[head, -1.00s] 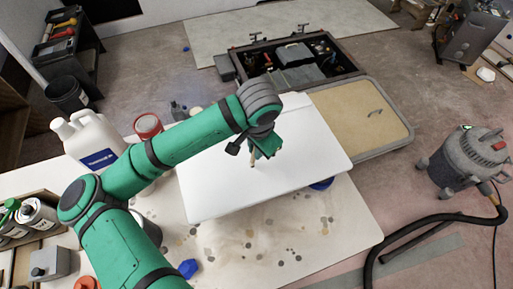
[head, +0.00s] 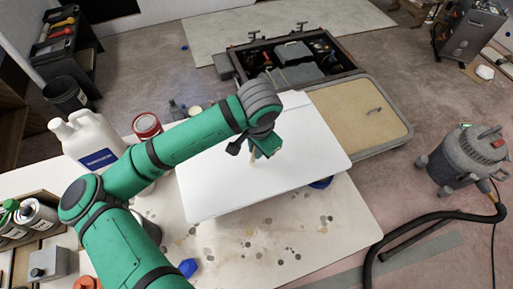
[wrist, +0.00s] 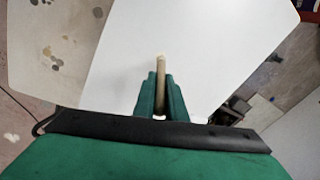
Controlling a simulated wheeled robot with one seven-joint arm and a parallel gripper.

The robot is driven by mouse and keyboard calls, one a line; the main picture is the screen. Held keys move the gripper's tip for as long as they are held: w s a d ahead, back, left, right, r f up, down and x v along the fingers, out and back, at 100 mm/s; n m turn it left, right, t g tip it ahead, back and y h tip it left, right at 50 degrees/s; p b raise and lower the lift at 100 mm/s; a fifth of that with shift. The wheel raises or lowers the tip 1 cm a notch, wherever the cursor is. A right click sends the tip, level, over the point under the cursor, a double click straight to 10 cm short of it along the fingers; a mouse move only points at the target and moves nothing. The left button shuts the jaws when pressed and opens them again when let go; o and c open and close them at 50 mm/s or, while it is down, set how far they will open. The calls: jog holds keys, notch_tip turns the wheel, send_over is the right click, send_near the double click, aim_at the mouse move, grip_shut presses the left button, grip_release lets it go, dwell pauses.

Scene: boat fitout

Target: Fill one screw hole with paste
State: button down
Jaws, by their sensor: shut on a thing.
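My gripper (head: 256,152) is over the white panel (head: 223,187), which lies on the stained worktable. In the wrist view, my gripper (wrist: 161,95) is shut on a thin light wooden stick (wrist: 161,66), whose tip points away over the panel. In the head view the stick (head: 252,162) shows as a short tan piece below the fingers. I cannot tell whether its tip touches the panel. No screw hole or paste can be made out on the panel's visible surface.
The worktable (head: 300,232) has spots on it and blue supports (head: 187,267). A white jug (head: 92,145), a red-rimmed can (head: 147,124) and a crate of cans (head: 35,215) stand at the left. An open floor hatch (head: 290,65) and a vacuum (head: 466,160) are beyond.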

jog(key=shift+a+r, duration=0.15)
jog(key=shift+r, duration=0.45)
jog(key=shift+s+r, duration=0.1)
jog(key=shift+r, duration=2.75)
